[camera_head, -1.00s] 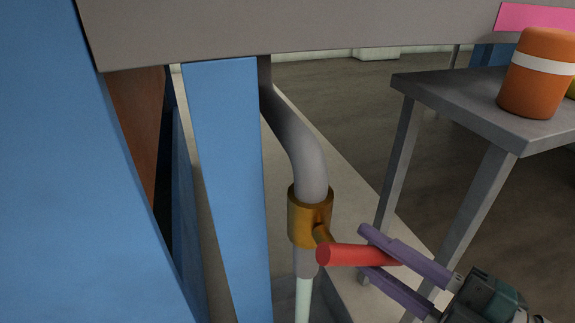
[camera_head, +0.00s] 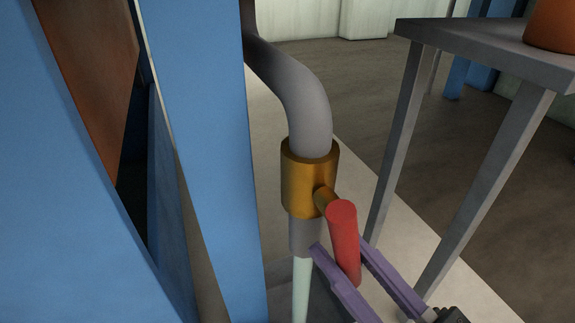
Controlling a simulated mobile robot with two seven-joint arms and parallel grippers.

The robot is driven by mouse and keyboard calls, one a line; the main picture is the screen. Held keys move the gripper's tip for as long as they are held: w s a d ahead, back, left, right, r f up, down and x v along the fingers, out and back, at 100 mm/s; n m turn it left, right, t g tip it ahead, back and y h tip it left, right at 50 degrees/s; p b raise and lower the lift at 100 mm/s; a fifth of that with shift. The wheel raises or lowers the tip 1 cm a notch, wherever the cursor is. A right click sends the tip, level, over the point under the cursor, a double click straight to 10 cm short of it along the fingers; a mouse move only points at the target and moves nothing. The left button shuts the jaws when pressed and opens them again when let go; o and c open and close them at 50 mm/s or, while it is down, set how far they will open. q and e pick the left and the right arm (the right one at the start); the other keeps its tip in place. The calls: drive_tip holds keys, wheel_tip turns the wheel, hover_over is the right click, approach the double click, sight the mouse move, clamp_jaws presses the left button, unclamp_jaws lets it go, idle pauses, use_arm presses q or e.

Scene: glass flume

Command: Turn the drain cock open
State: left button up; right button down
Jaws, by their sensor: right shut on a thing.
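The drain cock has a brass body (camera_head: 308,180) on a grey bent pipe (camera_head: 300,95), with a short brass stem on its right side. Its red lever (camera_head: 344,240) hangs from the stem, pointing downward and slightly right in the picture, roughly along the lower pipe. My right gripper (camera_head: 341,256) comes in from the lower right. Its two purple fingers lie on either side of the red lever, shut on it. A pale straight column (camera_head: 301,285) runs down below the pipe's end; I cannot tell whether it is water. My left gripper is not in view.
A blue post (camera_head: 205,160) stands close to the left of the pipe, with more blue framework beyond. A grey table (camera_head: 480,40) with an orange container (camera_head: 552,25) stands at the right, its legs near my right gripper. A grey basin edge shows below.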

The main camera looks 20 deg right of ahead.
drive_tip(key=shift+a+m, duration=0.3)
drive_tip(key=shift+m, duration=0.4)
drive_tip(key=shift+t+h, duration=0.3)
drive_tip(key=c, duration=0.7)
unclamp_jaws()
drive_tip(key=shift+s, duration=0.1)
drive_tip(key=shift+s+f, duration=0.2)
drive_tip(key=shift+s, duration=0.1)
drive_tip(key=v, duration=0.9)
drive_tip(key=shift+s+d, duration=0.1)
